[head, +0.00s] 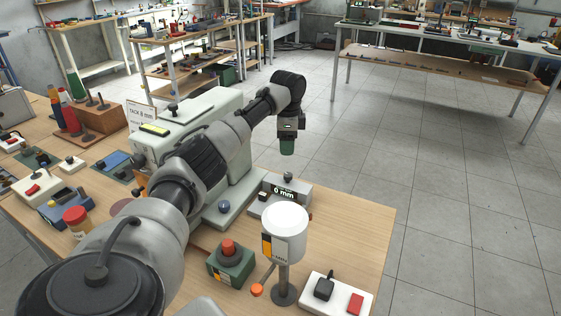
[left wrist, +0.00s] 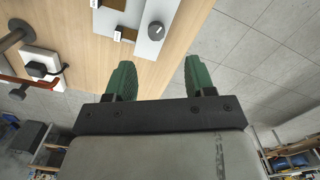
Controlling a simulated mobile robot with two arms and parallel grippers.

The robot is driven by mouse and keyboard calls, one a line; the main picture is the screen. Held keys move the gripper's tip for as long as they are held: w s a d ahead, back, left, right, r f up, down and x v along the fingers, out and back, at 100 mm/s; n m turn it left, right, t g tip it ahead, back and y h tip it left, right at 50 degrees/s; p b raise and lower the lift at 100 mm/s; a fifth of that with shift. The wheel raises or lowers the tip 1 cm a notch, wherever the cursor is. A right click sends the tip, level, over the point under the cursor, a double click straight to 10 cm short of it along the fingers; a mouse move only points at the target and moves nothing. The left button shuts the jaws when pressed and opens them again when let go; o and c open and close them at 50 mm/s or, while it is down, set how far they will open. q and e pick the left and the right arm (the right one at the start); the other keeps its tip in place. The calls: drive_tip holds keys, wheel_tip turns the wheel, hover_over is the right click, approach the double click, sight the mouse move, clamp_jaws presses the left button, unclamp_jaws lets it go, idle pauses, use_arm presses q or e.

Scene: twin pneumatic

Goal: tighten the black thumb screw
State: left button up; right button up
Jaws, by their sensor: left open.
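A small black knob (head: 288,177), which looks like the thumb screw, stands on a grey block with a "0 mm" display (head: 285,190) near the table's right edge. In the left wrist view a round dark knob (left wrist: 155,31) with a pale mark sits on a grey plate (left wrist: 147,47), beyond the fingertips. My left gripper (head: 287,148) hangs above and behind the block, apart from the knob. In the left wrist view its green fingers (left wrist: 160,75) are open with nothing between them. How far the screw is turned cannot be told. My right gripper is not in view.
A white-topped cylinder on a post (head: 285,225) stands in front of the block. A green box with a red button (head: 230,257) and a white switch box (head: 335,293) are nearby. The pale machine (head: 190,135) stands behind my left arm. Floor is clear right of the table.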

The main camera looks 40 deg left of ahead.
sight(287, 174)
use_arm(q)
drive_tip(key=f, duration=0.2)
drive_tip(key=d+f, duration=0.1)
drive_tip(key=f, duration=0.1)
drive_tip(key=shift+s+d, duration=0.1)
drive_tip(key=shift+s, duration=0.15)
drive_tip(key=f, duration=0.5)
drive_tip(key=shift+w+a+f, duration=0.1)
drive_tip(key=shift+a+f, duration=0.05)
drive_tip(key=shift+a, duration=0.05)
drive_tip(key=shift+f, duration=0.4)
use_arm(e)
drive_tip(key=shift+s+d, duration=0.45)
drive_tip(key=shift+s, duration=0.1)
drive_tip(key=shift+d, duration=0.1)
use_arm(q)
drive_tip(key=c, duration=0.9)
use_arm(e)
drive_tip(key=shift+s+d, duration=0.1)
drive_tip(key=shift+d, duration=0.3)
